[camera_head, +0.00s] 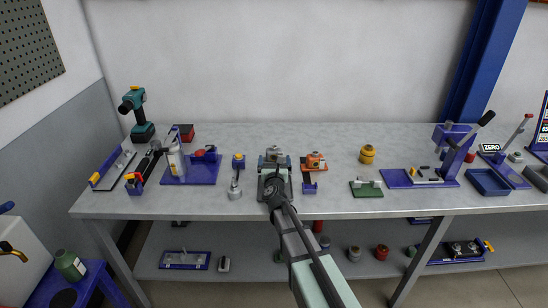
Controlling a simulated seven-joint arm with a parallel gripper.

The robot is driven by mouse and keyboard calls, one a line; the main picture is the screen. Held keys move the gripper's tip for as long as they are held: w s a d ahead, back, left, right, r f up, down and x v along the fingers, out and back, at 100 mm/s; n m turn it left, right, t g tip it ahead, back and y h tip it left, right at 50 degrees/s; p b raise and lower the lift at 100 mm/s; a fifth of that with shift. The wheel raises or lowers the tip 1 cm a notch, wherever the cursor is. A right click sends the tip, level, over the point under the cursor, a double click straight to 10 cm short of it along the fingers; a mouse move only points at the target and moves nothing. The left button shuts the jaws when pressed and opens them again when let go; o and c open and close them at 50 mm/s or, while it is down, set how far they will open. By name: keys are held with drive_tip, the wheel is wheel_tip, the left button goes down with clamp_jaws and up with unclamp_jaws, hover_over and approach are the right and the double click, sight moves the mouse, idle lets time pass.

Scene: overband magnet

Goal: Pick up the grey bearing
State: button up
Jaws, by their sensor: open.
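My arm reaches up from the bottom of the head view to the middle of the workbench (330,205). My gripper (273,170) is open over the bench and is seen from behind, so its fingertips are mostly hidden. A small grey rounded part (273,152), which looks like the grey bearing, shows just beyond my gripper, at the top of a block-like stand. My wrist hides the lower part of that stand. I cannot tell whether the fingers are around the grey part or short of it. Nothing is visibly held.
An orange-topped stand (314,162) is close on the right. A silver round-based piece (235,192) and a blue tray (202,170) lie left. A green plate (367,188) and yellow knob-like part (367,154) are right. Bare bench lies between them.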

sight(274, 153)
drive_tip(key=shift+w+f, duration=0.1)
drive_tip(key=shift+w, duration=3.85)
drive_tip(key=c, duration=1.5)
